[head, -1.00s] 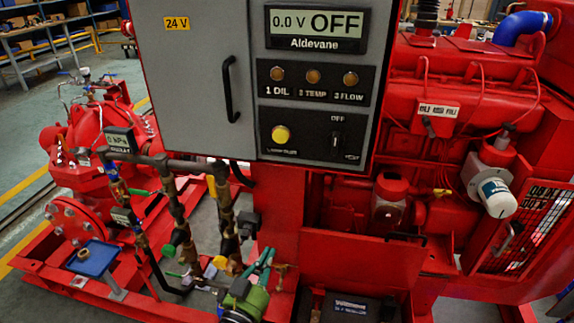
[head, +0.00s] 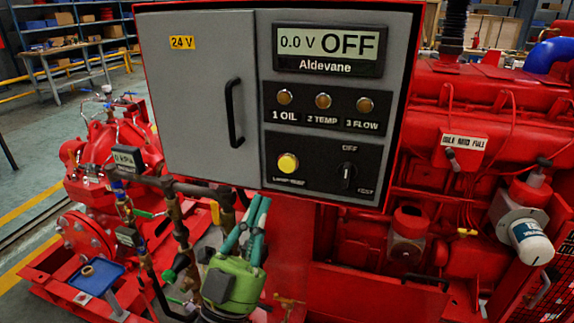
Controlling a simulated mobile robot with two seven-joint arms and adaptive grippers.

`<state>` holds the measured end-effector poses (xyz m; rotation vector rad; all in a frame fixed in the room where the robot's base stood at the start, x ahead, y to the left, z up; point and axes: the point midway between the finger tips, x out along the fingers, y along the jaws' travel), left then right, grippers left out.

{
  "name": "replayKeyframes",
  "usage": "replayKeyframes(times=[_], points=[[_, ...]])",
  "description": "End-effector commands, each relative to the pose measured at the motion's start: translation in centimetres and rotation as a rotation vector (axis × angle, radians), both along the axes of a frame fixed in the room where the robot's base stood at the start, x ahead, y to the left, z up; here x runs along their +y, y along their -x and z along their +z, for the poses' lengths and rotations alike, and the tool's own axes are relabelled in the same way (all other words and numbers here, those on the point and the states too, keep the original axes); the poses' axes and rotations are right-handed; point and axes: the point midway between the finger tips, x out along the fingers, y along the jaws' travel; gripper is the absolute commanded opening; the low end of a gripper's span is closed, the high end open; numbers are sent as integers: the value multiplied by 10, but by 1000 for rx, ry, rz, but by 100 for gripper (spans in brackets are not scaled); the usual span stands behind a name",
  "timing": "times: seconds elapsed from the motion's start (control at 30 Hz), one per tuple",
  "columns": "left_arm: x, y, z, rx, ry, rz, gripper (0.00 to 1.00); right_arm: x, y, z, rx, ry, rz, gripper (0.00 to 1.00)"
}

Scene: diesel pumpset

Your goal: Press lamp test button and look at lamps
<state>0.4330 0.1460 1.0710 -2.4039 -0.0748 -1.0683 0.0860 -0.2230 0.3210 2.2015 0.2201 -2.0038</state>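The grey control panel (head: 330,185) carries a yellow lamp test button (head: 288,163) at its lower left. Three lamps sit above it: 1 OIL (head: 284,97), 2 TEMP (head: 323,101) and 3 FLOW (head: 365,104). All three look dull amber, unlit. My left gripper (head: 261,200), with a green body and teal fingers, is below and left of the button, near the panel's bottom edge and apart from the button. Its fingertips come together and hold nothing visible. My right gripper is not in view.
A display (head: 328,50) reads 0.0 V OFF. A black door handle (head: 233,112) sticks out at left. Red pump pipework (head: 110,160) and a blue tray (head: 95,277) are lower left; the red engine (head: 470,150) is right.

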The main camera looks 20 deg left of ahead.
Motion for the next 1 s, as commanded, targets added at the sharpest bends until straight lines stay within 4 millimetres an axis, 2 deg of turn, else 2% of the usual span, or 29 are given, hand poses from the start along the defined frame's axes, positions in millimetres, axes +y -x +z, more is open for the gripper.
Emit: replayKeyframes(times=[0.23,0.7,1.0], points=[[-1,-10,-1,1,0,-1,0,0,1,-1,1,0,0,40],[-3,-72,-2,1,0,-1,0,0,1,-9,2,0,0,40],[-3,-88,-1,3,1,0,0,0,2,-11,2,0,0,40]])
